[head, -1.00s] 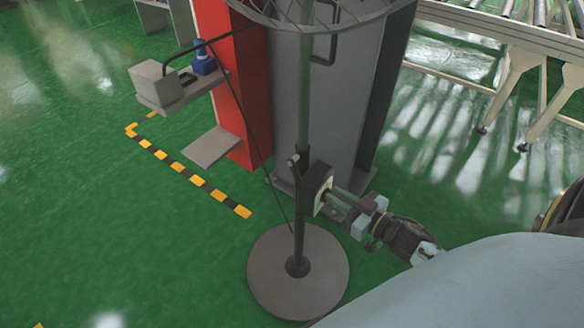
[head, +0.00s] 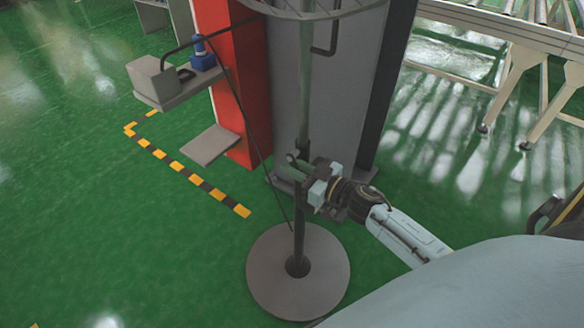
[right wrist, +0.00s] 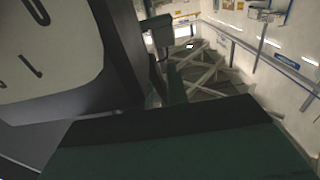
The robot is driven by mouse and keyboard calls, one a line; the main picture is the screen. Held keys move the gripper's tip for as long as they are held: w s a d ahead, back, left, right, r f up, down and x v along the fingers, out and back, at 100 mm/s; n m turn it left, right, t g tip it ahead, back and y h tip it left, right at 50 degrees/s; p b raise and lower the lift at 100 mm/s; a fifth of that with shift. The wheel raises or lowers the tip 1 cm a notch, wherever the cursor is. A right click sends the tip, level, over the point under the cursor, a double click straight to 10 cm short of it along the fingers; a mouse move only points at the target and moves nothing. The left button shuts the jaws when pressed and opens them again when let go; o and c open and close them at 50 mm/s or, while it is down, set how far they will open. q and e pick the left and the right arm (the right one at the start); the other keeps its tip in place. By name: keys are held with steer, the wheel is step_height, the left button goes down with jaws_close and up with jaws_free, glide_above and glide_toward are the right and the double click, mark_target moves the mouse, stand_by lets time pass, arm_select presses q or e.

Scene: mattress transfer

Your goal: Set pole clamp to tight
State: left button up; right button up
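The pole (head: 301,105) stands upright on a round grey base (head: 270,278). The pole clamp (head: 293,158) sits partway up it, mostly hidden behind my right gripper. My right gripper (head: 303,171) is at the clamp, its fingers reaching in from the right to the pole; whether they touch or grip it I cannot tell. In the right wrist view a pale dial face with dark letters (right wrist: 45,50) is close on the left. A dark upright part (right wrist: 122,45) stands beside it. My left gripper is not in view.
A grey and red column (head: 240,100) stands just behind the pole. A small shelf (head: 185,90) with a grey box and a blue item juts out to its left. Green floor is clear at left.

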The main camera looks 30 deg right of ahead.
steer(key=shift+w+a, duration=0.15)
steer(key=shift+w, duration=0.3)
steer(key=shift+c, duration=0.2)
jaws_close()
